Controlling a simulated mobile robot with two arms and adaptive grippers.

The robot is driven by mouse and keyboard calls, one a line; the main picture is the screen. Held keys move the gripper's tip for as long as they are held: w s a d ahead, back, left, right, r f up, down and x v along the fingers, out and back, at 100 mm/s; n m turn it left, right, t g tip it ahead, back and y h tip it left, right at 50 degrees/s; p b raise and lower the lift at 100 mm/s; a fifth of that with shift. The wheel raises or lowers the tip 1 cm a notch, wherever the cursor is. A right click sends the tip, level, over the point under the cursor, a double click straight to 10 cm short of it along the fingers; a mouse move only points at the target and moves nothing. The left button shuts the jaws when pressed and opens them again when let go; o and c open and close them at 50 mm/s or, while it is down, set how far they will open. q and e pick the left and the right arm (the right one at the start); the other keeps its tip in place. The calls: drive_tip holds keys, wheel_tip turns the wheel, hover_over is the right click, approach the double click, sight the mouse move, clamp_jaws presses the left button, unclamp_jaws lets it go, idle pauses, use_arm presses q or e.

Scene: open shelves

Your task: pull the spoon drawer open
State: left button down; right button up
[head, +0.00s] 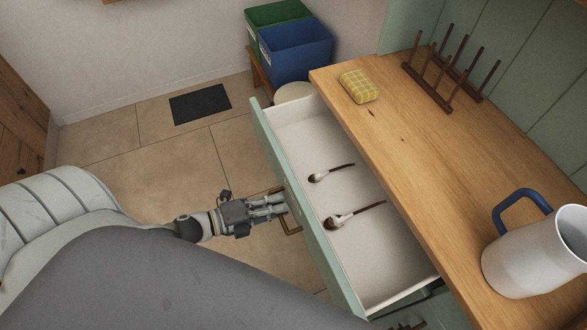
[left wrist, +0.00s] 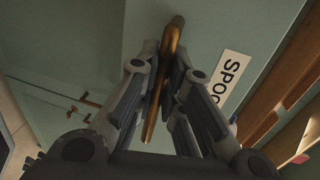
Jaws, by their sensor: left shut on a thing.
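The spoon drawer (head: 374,280) is pulled out from under the wooden counter, with its white inside showing. Two dark spoons with light bowls lie in it: one farther back (head: 318,177) and one nearer (head: 336,221). Its green front carries a brass handle (head: 291,229), which runs between my fingers in the left wrist view (left wrist: 150,127). A white label (left wrist: 232,78) beside the handle reads "SPOO", the rest hidden by a finger. My left gripper (head: 284,206) is shut on the handle; its fingers also show in the left wrist view (left wrist: 160,85). My right gripper is not in view.
On the counter (head: 420,170) are a yellow checked sponge (head: 359,86), a dark peg rack (head: 450,75) and a white jug (head: 535,255) with a blue handle. Green and blue bins (head: 296,52) stand at the back. The tiled floor left of the drawer is clear around a dark mat (head: 200,103).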

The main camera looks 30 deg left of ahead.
use_arm(q)
drive_tip(key=shift+f+v, duration=0.15)
drive_tip(key=shift+v, duration=0.55)
drive_tip(key=shift+f+v, duration=0.15)
drive_tip(key=shift+v, duration=0.55)
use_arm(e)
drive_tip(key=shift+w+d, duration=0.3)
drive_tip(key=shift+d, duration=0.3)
use_arm(q)
drive_tip(key=c, duration=1.5)
unclamp_jaws()
drive_tip(key=v, duration=1.2)
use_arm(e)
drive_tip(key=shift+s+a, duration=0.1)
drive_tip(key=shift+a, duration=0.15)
use_arm(q)
drive_tip(key=shift+f, duration=0.1)
